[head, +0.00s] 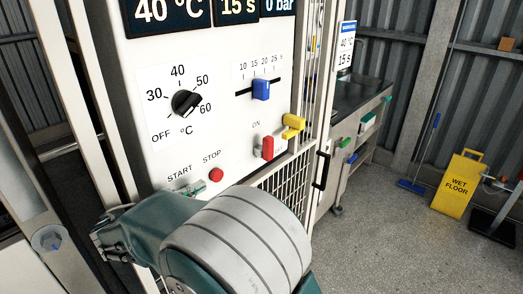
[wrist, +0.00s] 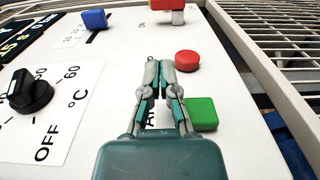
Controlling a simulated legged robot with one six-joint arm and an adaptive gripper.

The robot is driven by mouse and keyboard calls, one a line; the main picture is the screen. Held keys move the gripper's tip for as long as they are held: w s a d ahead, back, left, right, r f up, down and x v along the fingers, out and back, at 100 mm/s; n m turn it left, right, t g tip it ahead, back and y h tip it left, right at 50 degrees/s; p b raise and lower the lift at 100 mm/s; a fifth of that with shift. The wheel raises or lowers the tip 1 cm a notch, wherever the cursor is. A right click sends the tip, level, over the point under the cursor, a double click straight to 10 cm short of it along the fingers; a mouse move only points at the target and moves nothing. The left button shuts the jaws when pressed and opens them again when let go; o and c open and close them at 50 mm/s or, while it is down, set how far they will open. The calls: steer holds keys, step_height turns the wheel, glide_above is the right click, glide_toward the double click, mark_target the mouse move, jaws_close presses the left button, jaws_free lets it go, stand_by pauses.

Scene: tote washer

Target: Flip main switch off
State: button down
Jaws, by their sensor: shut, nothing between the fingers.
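The red switch handle (head: 267,147) stands out from the white control panel (head: 225,120), below the printed word ON. Any label under it is not readable. In the wrist view the red handle (wrist: 171,4) is at the top edge, partly cut off. My gripper (wrist: 163,66) is shut and empty in front of the panel, near the red stop button (wrist: 187,60) and the green start button (wrist: 203,112). It is well apart from the red switch. In the head view my arm covers the panel's lower part, and only a bit of the gripper shows near START.
A yellow handle (head: 293,125) sits right beside the red switch. A blue slider (head: 261,89) and a black temperature knob (head: 187,103) are higher on the panel. A wire grille (head: 285,188) lies below right. A yellow wet-floor sign (head: 459,182) stands far right.

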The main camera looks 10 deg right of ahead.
mark_target(268, 147)
steer(key=x, duration=2.1)
steer(key=shift+w+d, duration=0.25)
steer(key=shift+d, duration=0.1)
